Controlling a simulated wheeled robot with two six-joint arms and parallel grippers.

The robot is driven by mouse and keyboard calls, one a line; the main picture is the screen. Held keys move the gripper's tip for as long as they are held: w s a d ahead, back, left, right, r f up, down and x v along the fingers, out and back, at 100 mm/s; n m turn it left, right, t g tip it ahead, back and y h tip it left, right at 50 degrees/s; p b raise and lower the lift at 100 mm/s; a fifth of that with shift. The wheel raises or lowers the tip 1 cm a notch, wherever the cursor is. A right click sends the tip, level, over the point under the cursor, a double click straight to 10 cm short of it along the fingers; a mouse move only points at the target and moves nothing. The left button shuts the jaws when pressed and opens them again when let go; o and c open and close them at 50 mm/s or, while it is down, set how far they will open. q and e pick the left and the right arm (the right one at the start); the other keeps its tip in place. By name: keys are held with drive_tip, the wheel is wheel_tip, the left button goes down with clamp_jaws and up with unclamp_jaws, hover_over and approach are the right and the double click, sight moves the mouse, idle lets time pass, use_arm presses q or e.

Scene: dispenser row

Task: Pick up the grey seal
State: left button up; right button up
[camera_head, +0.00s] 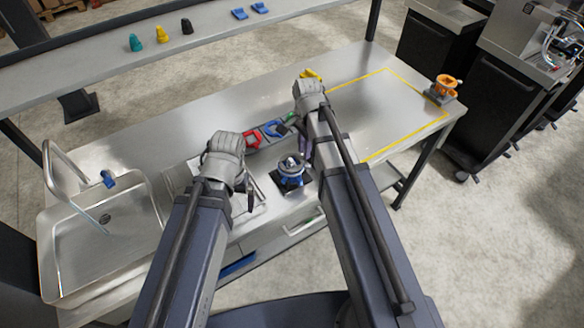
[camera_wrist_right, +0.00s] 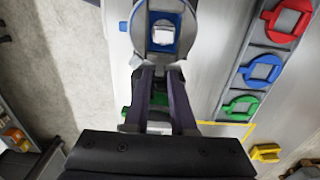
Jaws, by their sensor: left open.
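A grey ring-shaped piece (camera_wrist_right: 136,28), which looks like the grey seal, shows at the top of the right wrist view. A blue-rimmed white square shows through its middle. My right gripper (camera_wrist_right: 162,72) has its two dark fingers apart at the piece's near end; I cannot tell whether they touch it. In the head view, a blue fixture (camera_head: 291,176) with a whitish top stands on a dark base, and my right gripper (camera_head: 304,148) hangs at its upper right. My left gripper (camera_head: 250,202) is open and empty, left of the fixture.
Red (camera_wrist_right: 288,18), blue (camera_wrist_right: 262,70) and green (camera_wrist_right: 242,106) seals sit in a grey rack beside the fixture. A yellow seal (camera_wrist_right: 265,153) lies beyond. A sink (camera_head: 100,235) is at left. An orange item (camera_head: 447,82) stands at the right edge; the yellow-outlined area is clear.

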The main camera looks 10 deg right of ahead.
drive_tip(key=shift+f+b, duration=0.3)
drive_tip(key=shift+f, duration=0.45)
use_arm(q)
drive_tip(key=shift+f, duration=0.65)
use_arm(e)
drive_tip(key=shift+r, duration=0.1)
clamp_jaws()
use_arm(q)
drive_tip(key=shift+r, duration=0.1)
use_arm(e)
drive_tip(key=shift+r, duration=0.1)
use_arm(q)
wheel_tip(320, 180, up, 10)
drive_tip(key=p, duration=1)
use_arm(e)
wheel_tip(320, 180, up, 10)
